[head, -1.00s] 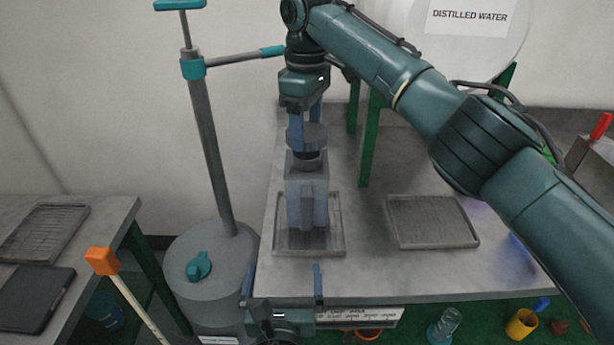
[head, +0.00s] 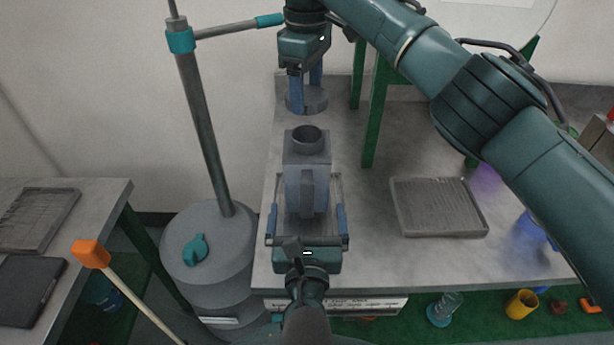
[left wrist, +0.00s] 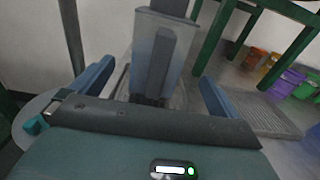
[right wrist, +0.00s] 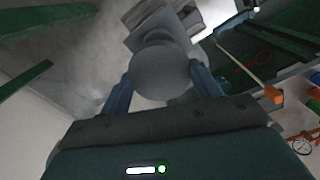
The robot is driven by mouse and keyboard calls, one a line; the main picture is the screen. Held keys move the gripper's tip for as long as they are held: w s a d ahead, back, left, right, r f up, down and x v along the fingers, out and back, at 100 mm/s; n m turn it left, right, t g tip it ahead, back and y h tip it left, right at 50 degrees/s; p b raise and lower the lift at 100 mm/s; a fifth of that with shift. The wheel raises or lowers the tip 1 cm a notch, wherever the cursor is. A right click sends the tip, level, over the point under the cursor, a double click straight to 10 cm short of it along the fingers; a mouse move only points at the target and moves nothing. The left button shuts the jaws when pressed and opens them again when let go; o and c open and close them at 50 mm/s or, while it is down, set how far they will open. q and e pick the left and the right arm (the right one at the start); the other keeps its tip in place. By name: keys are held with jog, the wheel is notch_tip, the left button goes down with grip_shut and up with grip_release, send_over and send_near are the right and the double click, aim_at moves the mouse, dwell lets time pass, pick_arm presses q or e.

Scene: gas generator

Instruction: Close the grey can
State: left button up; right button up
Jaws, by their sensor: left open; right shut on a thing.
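The grey can (head: 306,177) stands upright on a tray, with its round neck (head: 307,139) uncovered. My right gripper (head: 306,94) is shut on the round grey lid (head: 318,101), held above and behind the can, apart from the neck. In the right wrist view the lid (right wrist: 160,73) hides part of the can (right wrist: 150,20). My left gripper (head: 307,222) is open, its fingers on either side of the can's lower front near the handle (head: 307,192). In the left wrist view the can (left wrist: 163,45) lies between and beyond the spread fingers; I see no contact.
The can's tray (head: 334,190) sits on the metal table, with an empty tray (head: 438,207) to its right. A grey drum with a pump (head: 209,250) stands left of the table. An orange-tipped stick (head: 91,254) is at front left. My right arm spans the right side.

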aim_at(307, 181)
pick_arm(q)
jog(key=w, duration=0.9)
jog(key=shift+w, duration=0.25)
jog(key=shift+c, duration=0.6)
jog(key=c, duration=1.1)
jog(key=shift+o, duration=0.2)
pick_arm(e)
jog(key=shift+f, duration=2.5)
